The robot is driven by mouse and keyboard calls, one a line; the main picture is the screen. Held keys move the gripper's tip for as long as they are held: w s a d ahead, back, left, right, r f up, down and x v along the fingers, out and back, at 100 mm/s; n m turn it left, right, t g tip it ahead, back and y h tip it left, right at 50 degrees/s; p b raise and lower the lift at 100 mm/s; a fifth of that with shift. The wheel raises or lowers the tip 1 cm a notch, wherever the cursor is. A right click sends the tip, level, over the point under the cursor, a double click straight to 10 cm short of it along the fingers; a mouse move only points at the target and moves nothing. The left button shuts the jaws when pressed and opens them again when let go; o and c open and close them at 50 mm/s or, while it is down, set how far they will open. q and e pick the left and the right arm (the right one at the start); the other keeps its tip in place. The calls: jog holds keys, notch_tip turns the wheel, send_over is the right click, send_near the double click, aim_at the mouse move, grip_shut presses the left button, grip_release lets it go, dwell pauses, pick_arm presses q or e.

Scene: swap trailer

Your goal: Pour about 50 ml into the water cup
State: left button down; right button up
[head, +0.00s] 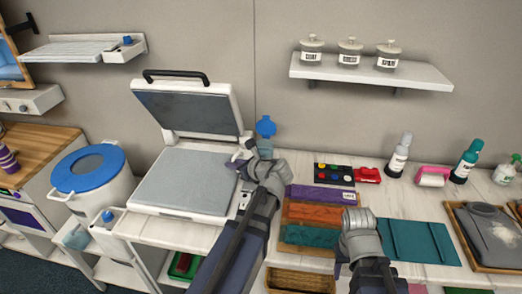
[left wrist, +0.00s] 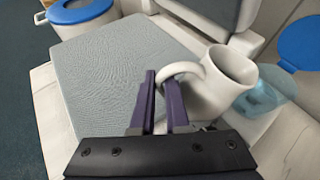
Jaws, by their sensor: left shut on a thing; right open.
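A white mug (left wrist: 225,85) is close in front of my left gripper (left wrist: 168,80) in the left wrist view. The purple fingers are shut on its handle. In the head view my left gripper (head: 247,166) is beside the open press, and the mug is mostly hidden there. The mug's contents cannot be seen. A translucent blue container (left wrist: 262,95) with a raised blue lid (left wrist: 300,42) stands just behind the mug; its lid also shows in the head view (head: 265,126). Neither is clearly marked as the water cup. My right gripper (head: 356,218) is open and empty over the counter.
The open press with its grey plate (head: 185,182) lies left of my left gripper. A blue-lidded bin (head: 92,170) stands further left. Jars stand on a wall shelf (head: 375,70).

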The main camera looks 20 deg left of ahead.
pick_arm(q)
jog(key=shift+s+f+n+t+b, duration=0.3)
jog(key=shift+s+f+t+b, duration=0.1)
jog(key=shift+s+f, duration=0.2)
pick_arm(e)
jog(key=shift+s+a+f, duration=0.1)
jog(key=shift+a+f, duration=0.05)
jog(key=shift+f, duration=0.6)
pick_arm(q)
jog(key=shift+s+a+r+n+t+b, duration=0.2)
jog(key=shift+s+n+t+b, duration=0.1)
jog(key=shift+s+n+t, duration=0.3)
pick_arm(e)
jog(key=shift+s+a+f, duration=0.15)
jog(key=shift+s+f, duration=0.1)
jog(key=shift+s, duration=0.1)
pick_arm(q)
jog(key=shift+w, duration=0.1)
jog(key=shift+d, duration=0.1)
